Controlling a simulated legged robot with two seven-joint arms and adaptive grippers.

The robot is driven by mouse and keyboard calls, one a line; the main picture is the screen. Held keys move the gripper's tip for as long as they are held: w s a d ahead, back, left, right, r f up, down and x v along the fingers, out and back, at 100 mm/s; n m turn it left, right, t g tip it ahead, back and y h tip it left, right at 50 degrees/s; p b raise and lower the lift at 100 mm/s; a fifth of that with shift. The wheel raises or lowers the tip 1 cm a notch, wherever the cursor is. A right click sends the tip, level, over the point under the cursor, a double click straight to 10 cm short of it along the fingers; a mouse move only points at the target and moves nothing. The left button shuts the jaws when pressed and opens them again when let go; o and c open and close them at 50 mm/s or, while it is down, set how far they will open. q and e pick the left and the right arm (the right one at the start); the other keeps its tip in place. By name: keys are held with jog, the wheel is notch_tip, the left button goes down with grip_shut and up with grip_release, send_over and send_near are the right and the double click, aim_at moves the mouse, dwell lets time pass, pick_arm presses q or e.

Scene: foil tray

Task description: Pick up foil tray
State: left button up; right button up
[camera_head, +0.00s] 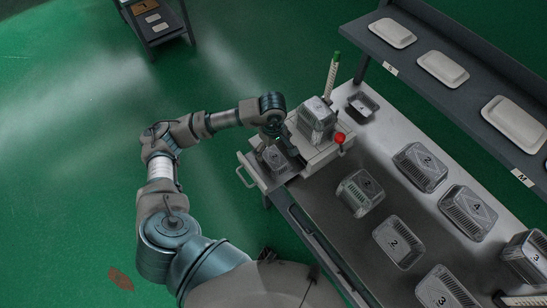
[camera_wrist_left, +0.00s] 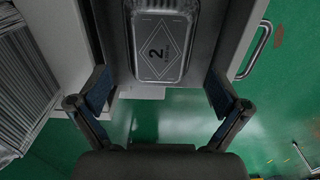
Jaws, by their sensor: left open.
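A silver foil tray with a "2" label (camera_wrist_left: 161,45) lies on the grey cart platform, at the top middle of the left wrist view. It also shows in the head view (camera_head: 274,159), partly hidden by my left arm. My left gripper (camera_wrist_left: 160,92) is open and empty, its fingers spread wider than the tray, which lies ahead of the fingertips. In the head view my left gripper (camera_head: 278,143) is just above and beside this tray. My right gripper is not in view.
A stack of foil trays (camera_head: 316,118) stands beside it, with a red button (camera_head: 340,138) and a signal post (camera_head: 331,78) close by. Several more foil trays (camera_head: 420,166) sit on the table. A shelf (camera_head: 410,75) holds white-lidded trays.

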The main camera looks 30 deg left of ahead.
aim_at(274, 156)
pick_arm(q)
jog(key=f, duration=0.5)
jog(key=shift+d, duration=0.25)
jog(key=c, duration=0.6)
jog(key=shift+c, duration=0.2)
